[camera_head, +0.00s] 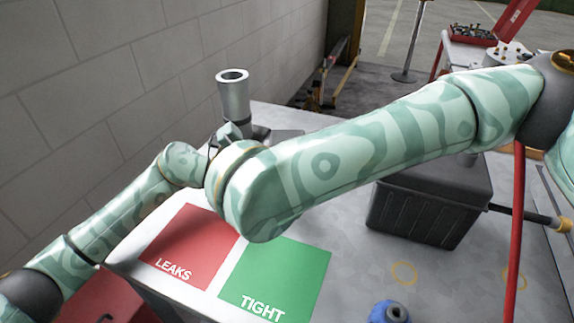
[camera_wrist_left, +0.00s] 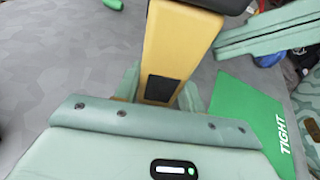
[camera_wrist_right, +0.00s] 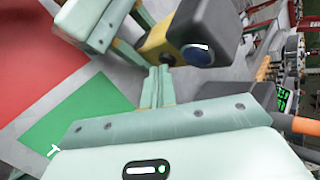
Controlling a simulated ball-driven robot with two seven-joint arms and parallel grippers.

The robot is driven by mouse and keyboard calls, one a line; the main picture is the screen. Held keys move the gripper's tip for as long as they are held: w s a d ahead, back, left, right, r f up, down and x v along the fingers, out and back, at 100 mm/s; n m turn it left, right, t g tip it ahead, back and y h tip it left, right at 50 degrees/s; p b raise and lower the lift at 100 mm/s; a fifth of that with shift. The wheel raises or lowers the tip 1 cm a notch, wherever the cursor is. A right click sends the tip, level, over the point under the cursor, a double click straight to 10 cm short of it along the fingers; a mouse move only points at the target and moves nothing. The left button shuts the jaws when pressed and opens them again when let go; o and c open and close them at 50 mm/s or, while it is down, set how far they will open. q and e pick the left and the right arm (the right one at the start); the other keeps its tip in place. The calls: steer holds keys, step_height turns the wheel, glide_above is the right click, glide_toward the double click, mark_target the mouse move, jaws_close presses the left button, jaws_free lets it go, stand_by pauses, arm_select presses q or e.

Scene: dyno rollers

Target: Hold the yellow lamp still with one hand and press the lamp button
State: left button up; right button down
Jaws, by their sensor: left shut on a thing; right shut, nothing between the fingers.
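The yellow lamp (camera_wrist_left: 178,50) stands between the fingers of my left gripper (camera_wrist_left: 160,92), which is shut on its yellow body. In the right wrist view the lamp's yellow part (camera_wrist_right: 157,48) and dark head (camera_wrist_right: 212,22) show, with a round blue-rimmed face (camera_wrist_right: 197,54); I cannot tell whether this is the lens or the button. My right gripper (camera_wrist_right: 158,78) is shut and empty, its tips close to the yellow part; contact is unclear. My left gripper also shows at the upper left there (camera_wrist_right: 105,25). In the head view my right arm hides the lamp and both grippers.
A red LEAKS pad (camera_head: 190,247) and a green TIGHT pad (camera_head: 277,275) lie on the grey table (camera_head: 345,285). A dark bin (camera_head: 425,205) stands right, a grey metal cylinder (camera_head: 233,98) at the back. A blue object (camera_head: 388,312) is at the front edge.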

stand_by(0.5)
steer(key=shift+s, duration=0.45)
steer(key=shift+s, duration=0.1)
steer(key=shift+s, duration=2.95)
arm_select(q)
steer(key=o, duration=0.8)
steer(key=shift+o, duration=0.2)
